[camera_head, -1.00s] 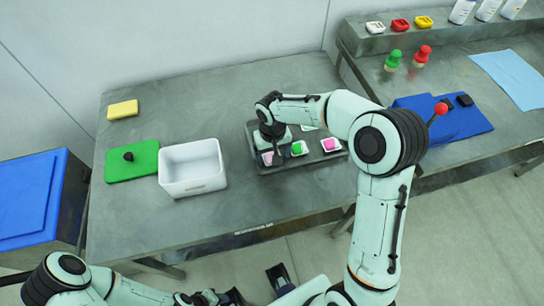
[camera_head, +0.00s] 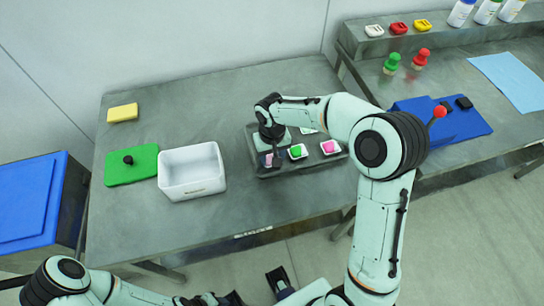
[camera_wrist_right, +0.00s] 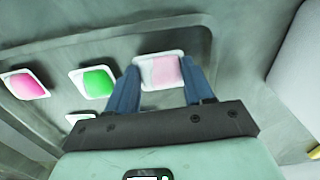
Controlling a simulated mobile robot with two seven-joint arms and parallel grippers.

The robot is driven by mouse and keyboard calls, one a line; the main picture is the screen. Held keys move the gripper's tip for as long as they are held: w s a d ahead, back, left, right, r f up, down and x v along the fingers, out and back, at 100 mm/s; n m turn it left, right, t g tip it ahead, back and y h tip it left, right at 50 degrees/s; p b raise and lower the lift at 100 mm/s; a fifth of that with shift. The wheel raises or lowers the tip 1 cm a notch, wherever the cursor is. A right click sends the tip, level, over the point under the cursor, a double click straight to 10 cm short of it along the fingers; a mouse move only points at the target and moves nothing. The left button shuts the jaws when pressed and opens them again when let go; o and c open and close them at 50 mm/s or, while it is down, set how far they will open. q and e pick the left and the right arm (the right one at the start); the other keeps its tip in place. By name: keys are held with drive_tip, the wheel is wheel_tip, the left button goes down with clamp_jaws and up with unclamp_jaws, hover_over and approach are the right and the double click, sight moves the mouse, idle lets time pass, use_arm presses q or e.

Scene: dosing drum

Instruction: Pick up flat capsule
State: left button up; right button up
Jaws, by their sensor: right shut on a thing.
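A flat capsule (camera_wrist_right: 161,71) with a pale pink top and white rim lies between the fingers of my right gripper (camera_wrist_right: 160,90) in the right wrist view. The fingers are shut on its two sides. In the head view my right gripper (camera_head: 273,156) points down at the left part of the grey tray (camera_head: 290,169), mostly hiding this capsule. A green capsule (camera_head: 297,151) and a bright pink capsule (camera_head: 330,147) lie to its right. Whether the held capsule is clear of the tray is not certain. My left gripper (camera_head: 279,279) is low in the head view; its opening is unclear.
A white bin (camera_head: 192,186) stands left of the tray, beside a green board (camera_head: 131,166) with a black knob. A yellow sponge (camera_head: 122,113) lies behind. The table's front area is clear.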

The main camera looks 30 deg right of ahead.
use_arm(q)
drive_tip(key=shift+w+r+p, duration=0.3)
drive_tip(key=shift+r+p, duration=0.35)
drive_tip(key=shift+r, duration=0.05)
drive_tip(key=shift+w+r+p, duration=0.3)
drive_tip(key=shift+r+p, duration=0.3)
drive_tip(key=shift+r, duration=0.1)
use_arm(e)
wheel_tip(320, 180, up, 19)
